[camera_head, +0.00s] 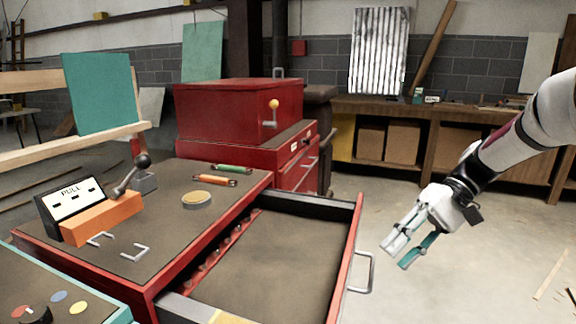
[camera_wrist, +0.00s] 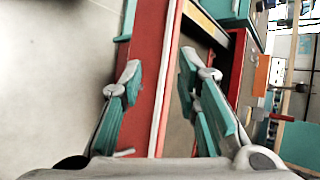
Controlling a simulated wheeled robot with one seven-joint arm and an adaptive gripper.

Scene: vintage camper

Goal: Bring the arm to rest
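My arm reaches in from the right edge of the head view, angled down and to the left. My gripper (camera_head: 396,258) hangs at its end, to the right of the open drawer, over the bare floor in the picture. Its teal-padded fingers are spread with nothing held between them. In the wrist view, my gripper (camera_wrist: 160,64) also shows its two fingers apart, with the red drawer front seen beyond the gap. The open drawer (camera_head: 290,262) is pulled out of the red cabinet and looks empty. Its metal handle (camera_head: 364,272) is near the gripper's left, seemingly apart from it.
A red toolbox (camera_head: 230,110) stands behind. A workbench (camera_head: 470,112) lines the back wall.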

